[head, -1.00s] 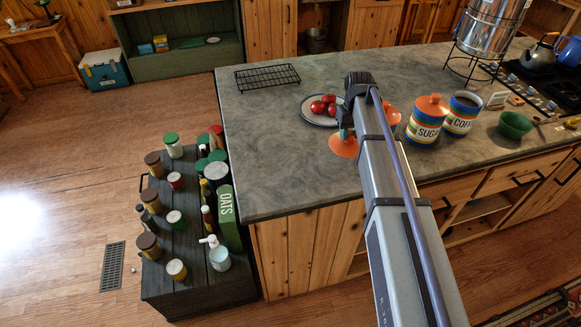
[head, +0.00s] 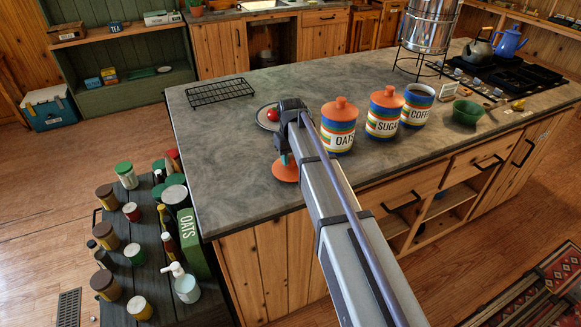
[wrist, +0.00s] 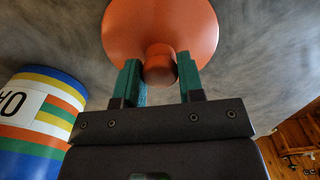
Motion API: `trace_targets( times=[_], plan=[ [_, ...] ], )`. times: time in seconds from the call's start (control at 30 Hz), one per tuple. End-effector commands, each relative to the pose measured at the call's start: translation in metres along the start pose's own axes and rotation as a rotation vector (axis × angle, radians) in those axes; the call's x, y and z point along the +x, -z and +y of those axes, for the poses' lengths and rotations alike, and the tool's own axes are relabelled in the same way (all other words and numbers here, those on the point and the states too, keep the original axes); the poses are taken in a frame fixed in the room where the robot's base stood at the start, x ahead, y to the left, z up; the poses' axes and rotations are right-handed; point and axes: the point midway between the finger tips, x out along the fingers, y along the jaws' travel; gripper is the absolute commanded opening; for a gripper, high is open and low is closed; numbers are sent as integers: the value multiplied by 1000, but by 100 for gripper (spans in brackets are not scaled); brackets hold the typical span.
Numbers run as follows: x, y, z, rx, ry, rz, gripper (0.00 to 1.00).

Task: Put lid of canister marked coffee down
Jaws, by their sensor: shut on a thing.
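My gripper (wrist: 158,72) is shut on the round knob of an orange lid (wrist: 160,22), with a green finger on each side. In the head view the lid (head: 286,169) is over the grey counter near its front left part. I cannot tell whether it touches the surface. The canister marked coffee (head: 414,108) stands open at the right end of a row of striped canisters, away from the lid. The canisters marked sugar (head: 384,115) and oats (head: 338,130) wear orange lids. The oats canister also shows at the left of the wrist view (wrist: 40,120).
A plate with tomatoes (head: 268,117) lies behind my gripper, partly hidden by it. A wire rack (head: 220,92) is at the back left. A green bowl (head: 467,111) stands right of the canisters. The counter's left part (head: 215,160) is clear.

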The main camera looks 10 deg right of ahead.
Motion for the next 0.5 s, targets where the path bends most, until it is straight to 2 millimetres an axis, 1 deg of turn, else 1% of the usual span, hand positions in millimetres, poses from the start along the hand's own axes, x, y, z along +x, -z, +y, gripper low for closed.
trace_targets(
  times=[0.03, 0.07, 0.1, 0.23, 0.37, 0.4, 0.5],
  plan=[
    [8, 0, 0, 0, 0, 0, 9],
    [7, 0, 0, 0, 0, 0, 9],
    [4, 0, 0, 0, 0, 0, 5],
    [4, 0, 0, 0, 0, 0, 5],
    [9, 0, 0, 0, 0, 0, 5],
    [7, 0, 0, 0, 0, 0, 39],
    [6, 0, 0, 0, 0, 0, 49]
  ],
)
